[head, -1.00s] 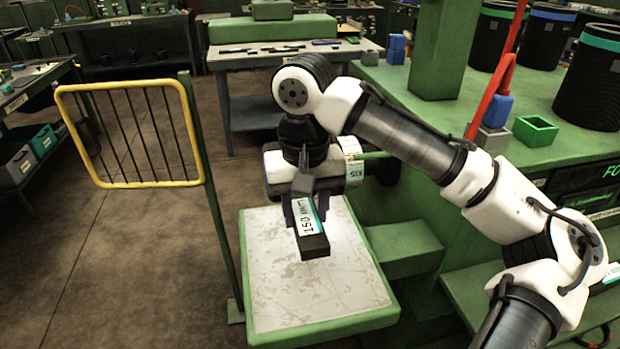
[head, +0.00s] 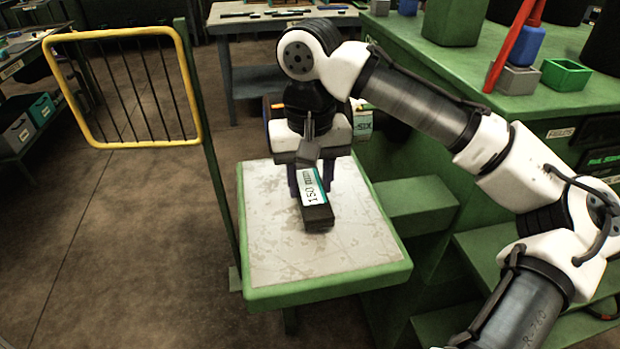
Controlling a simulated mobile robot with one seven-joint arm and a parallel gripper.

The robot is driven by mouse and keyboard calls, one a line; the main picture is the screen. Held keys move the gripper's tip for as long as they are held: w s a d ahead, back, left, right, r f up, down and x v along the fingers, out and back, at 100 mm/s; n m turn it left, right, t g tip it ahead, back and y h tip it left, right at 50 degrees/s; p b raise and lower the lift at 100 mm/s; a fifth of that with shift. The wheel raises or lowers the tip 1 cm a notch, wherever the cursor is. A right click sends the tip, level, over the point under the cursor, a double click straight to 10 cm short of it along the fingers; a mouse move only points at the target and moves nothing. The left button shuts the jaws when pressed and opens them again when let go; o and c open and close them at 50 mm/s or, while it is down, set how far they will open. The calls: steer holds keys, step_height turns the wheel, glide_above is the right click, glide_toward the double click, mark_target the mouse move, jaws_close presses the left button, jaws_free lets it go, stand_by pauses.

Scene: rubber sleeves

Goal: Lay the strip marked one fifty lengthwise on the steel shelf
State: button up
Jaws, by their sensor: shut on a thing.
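The strip (head: 317,213) is a dark block with a white and teal label that reads 150. My gripper (head: 310,181) is shut on it, with purple fingers on both sides. The strip's long side points toward the camera, its near end jutting out in front of the fingers. The steel shelf (head: 290,262) is a pale, scratched plate with a green rim, below the strip. The strip appears over the shelf's middle, close to its surface. I cannot tell whether it touches. The far end of the strip is hidden by my gripper.
A yellow-framed barred gate (head: 198,85) on a green post stands left of the shelf. A green bench (head: 440,110) with steps borders it on the right. A grey table (head: 240,22) with several dark strips stands behind. The shelf's front part is bare.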

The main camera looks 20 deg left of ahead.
steer(key=shift+f, duration=0.8)
steer(key=o, duration=1.1)
